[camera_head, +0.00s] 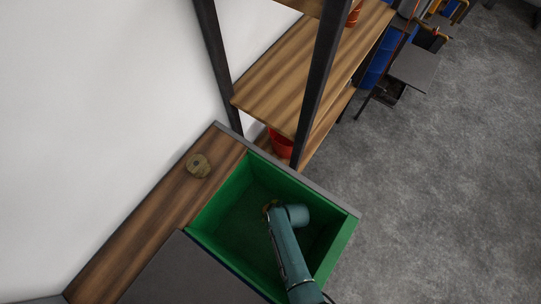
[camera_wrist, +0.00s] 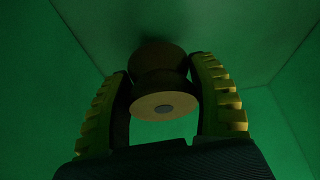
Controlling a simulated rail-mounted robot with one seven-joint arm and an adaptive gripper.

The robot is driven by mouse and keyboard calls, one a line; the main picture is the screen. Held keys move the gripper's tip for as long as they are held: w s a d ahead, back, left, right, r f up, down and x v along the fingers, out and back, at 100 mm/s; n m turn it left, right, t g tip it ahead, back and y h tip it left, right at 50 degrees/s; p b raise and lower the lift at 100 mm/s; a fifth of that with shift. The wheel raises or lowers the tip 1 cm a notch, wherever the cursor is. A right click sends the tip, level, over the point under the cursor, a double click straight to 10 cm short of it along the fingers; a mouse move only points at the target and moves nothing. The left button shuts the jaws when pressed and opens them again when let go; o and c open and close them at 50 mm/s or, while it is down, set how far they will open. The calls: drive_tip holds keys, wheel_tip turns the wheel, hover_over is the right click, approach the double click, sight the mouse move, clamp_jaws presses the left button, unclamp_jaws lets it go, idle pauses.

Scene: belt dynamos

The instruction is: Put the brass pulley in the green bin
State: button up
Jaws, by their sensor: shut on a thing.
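My gripper (camera_wrist: 160,72) is shut on a brass pulley (camera_wrist: 163,104), a spool shape with a narrow waist and a pale round end face with a grey centre. One yellow-green ribbed finger is on each side of it. In the head view the arm reaches into the green bin (camera_head: 343,243), and a small part of the held pulley (camera_head: 267,208) shows past the wrist. Green walls surround it in the wrist view. I cannot tell whether the pulley touches the bin floor.
A round brass-coloured piece with a central hole (camera_head: 199,165) lies on the wooden bench top (camera_head: 135,225), left of the bin. A dark-framed wooden shelf (camera_head: 285,85) stands behind the bin, with a red pot (camera_head: 281,143) low down. Grey floor is open at right.

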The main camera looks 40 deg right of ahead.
drive_tip(key=shift+w, duration=0.15)
drive_tip(key=shift+f+b, duration=0.55)
drive_tip(key=shift+b, duration=0.15)
drive_tip(key=o, duration=1.2)
drive_tip(key=shift+s+a+f, duration=0.1)
drive_tip(key=shift+s+f, duration=0.05)
drive_tip(key=shift+s, duration=0.1)
drive_tip(key=shift+o, duration=0.2)
drive_tip(key=shift+f, duration=0.1)
drive_tip(key=shift+r+p, duration=0.3)
drive_tip(key=p+v, duration=0.6)
drive_tip(key=v, duration=0.7)
drive_tip(key=shift+w, duration=0.35)
